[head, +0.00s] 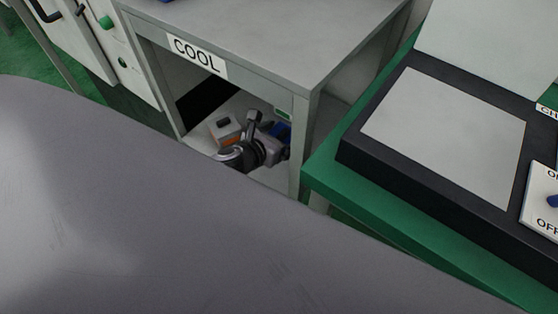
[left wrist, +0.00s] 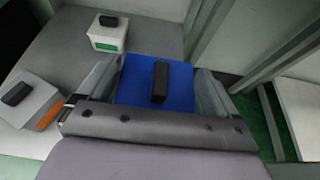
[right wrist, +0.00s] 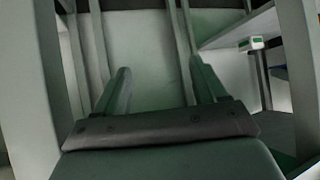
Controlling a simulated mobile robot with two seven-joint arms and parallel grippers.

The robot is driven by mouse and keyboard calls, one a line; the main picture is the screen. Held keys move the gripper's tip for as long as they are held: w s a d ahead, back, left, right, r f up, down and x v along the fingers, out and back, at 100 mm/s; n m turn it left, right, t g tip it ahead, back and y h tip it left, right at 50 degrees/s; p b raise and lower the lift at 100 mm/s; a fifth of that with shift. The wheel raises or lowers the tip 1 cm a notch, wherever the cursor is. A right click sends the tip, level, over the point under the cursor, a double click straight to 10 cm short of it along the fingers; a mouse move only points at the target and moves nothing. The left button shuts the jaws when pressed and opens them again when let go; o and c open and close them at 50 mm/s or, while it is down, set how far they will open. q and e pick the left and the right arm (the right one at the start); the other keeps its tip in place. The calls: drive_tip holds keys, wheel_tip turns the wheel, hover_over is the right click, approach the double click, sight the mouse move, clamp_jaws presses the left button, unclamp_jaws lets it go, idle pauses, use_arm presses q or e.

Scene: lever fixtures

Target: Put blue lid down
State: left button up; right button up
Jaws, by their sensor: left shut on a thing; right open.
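The blue lid (left wrist: 131,88), with a black handle (left wrist: 160,82) on top, lies between the fingers of my left gripper (left wrist: 158,68). That gripper is shut on it. In the head view a piece of the blue lid (head: 286,131) shows beside my left gripper (head: 272,148), inside the open space under the table marked COOL (head: 197,55). I cannot tell whether the lid touches the surface below. My right gripper (right wrist: 160,78) is open and empty; it is outside the head view.
In that space are a white box with an orange label (left wrist: 33,104) and one with a green label (left wrist: 108,36), both with black handles. The table's front leg (head: 298,150) is close to my left gripper. A green bench (head: 340,190) carries a dark framed panel.

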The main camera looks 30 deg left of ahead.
use_arm(q)
drive_tip(key=b, duration=0.5)
hover_over(281, 173)
wheel_tip(281, 173, down, 10)
drive_tip(key=shift+r, duration=0.1)
drive_tip(key=shift+f+b, duration=0.35)
drive_tip(key=shift+f, duration=0.3)
wheel_tip(281, 173, down, 3)
drive_tip(key=b, duration=0.3)
drive_tip(key=shift+f, duration=0.45)
use_arm(e)
drive_tip(key=w+a+r+t+y, duration=0.1)
drive_tip(key=w+a+y, duration=0.2)
drive_tip(key=a, duration=0.4)
drive_tip(key=shift+w+a+r+t, duration=0.3)
drive_tip(key=shift+w, duration=0.1)
use_arm(q)
drive_tip(key=shift+f, duration=0.1)
use_arm(e)
drive_tip(key=shift+f, duration=0.1)
